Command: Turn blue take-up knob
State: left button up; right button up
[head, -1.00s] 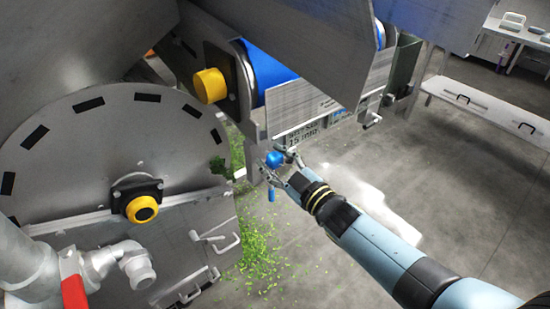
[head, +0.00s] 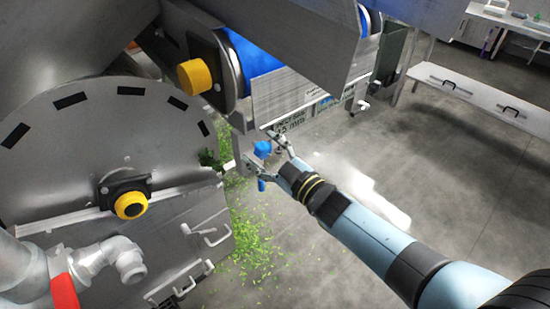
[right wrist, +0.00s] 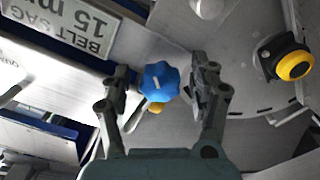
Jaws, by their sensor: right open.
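The blue take-up knob (head: 262,149) sits below the conveyor's side plate in the head view. In the right wrist view the knob (right wrist: 160,81) is a lobed blue disc with a pale mark on its face. My right gripper (head: 262,151) is open, with one finger on each side of the knob. In the right wrist view the fingers of the gripper (right wrist: 161,85) stand left and right of the knob, with a gap visible on each side. Contact cannot be seen. My left gripper is not in view.
A sign reading "BELT SAG 15 mm" (right wrist: 75,22) is beside the knob. A yellow-capped part (head: 195,77) is above left. A round steel cover (head: 60,150) fills the left. Green scraps (head: 250,245) litter the floor. A steel bench (head: 480,98) stands at right.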

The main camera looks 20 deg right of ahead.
jog(key=v, duration=1.1)
jog(key=shift+s, duration=0.35)
jog(key=shift+d, duration=0.1)
jog(key=s+d+f+m+g+h+b, duration=0.2)
jog(key=s+d+f+m+g+h, duration=0.15)
jog(key=s+f, duration=0.85)
jog(key=s+d+f+m+g+h+b, duration=0.25)
jog(key=s+d+f+g, duration=0.35)
jog(key=f, duration=1.1)
jog(key=s+d+f+m+g, duration=0.1)
jog(key=s+f, duration=0.4)
jog(key=s, duration=0.6)
jog(key=s+f+m+g+h+b, duration=0.1)
jog(key=s+f+m+g, duration=0.2)
jog(key=s, duration=0.9)
notch_tip(320, 180, down, 2)
jog(key=g, duration=0.2)
jog(key=shift+s+d+f+g, duration=0.15)
jog(key=shift+s+d+g, duration=0.15)
jog(key=shift+d+g, duration=0.05)
dwell(0.6)
